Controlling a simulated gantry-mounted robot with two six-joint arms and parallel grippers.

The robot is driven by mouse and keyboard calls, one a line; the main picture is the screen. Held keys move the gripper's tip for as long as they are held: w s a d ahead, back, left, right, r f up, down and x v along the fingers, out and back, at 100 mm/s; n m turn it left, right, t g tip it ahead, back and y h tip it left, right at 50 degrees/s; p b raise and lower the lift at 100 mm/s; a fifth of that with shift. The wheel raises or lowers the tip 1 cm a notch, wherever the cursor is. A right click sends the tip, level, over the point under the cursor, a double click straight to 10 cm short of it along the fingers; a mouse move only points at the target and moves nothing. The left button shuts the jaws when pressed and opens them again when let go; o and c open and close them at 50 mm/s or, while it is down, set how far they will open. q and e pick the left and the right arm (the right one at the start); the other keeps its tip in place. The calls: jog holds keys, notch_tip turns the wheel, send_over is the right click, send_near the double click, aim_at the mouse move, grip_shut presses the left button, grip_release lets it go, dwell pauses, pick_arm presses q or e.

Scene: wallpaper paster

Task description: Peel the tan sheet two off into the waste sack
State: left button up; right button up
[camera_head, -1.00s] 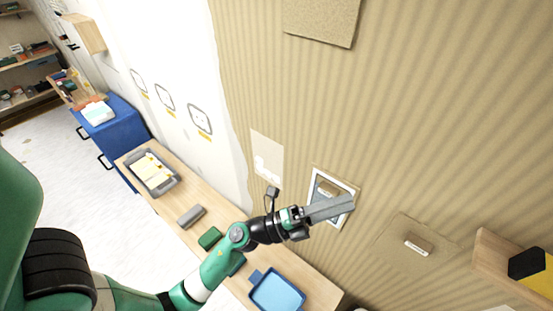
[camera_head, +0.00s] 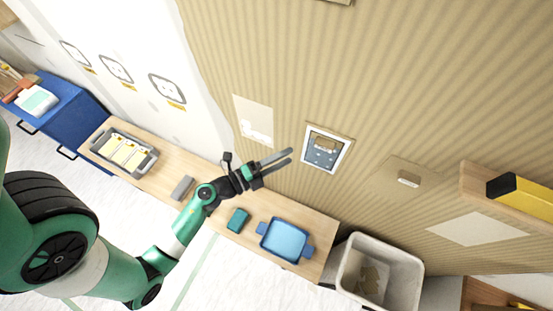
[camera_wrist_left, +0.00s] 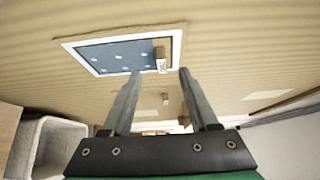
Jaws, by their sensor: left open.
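A tan sheet (camera_head: 388,177) with a small tan tab (camera_head: 409,179) is on the ribbed tan wall, right of a white-framed blue-grey panel (camera_head: 323,158). The panel bears white dots and another small tan tab (camera_head: 326,144). I cannot tell which sheet is number two. My left gripper (camera_head: 291,156) is open and empty, just left of the framed panel. In the left wrist view its fingers (camera_wrist_left: 160,73) point toward the panel (camera_wrist_left: 118,57), with a tab (camera_wrist_left: 160,57) between the tips.
A wooden bench (camera_head: 322,235) along the wall holds a blue tray (camera_head: 284,240), a green block (camera_head: 237,219), a grey block (camera_head: 182,187) and a grey tray (camera_head: 124,150). A wooden shelf (camera_head: 480,190) with a yellow-and-black item (camera_head: 522,192) juts out at right.

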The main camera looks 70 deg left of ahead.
pick_arm(q)
send_over(310, 145)
jog(key=s+d, duration=0.2)
jog(key=d, duration=0.1)
jog(key=shift+a, duration=0.15)
jog(key=shift+c, duration=0.3)
grip_shut()
jog(key=shift+s, duration=0.1)
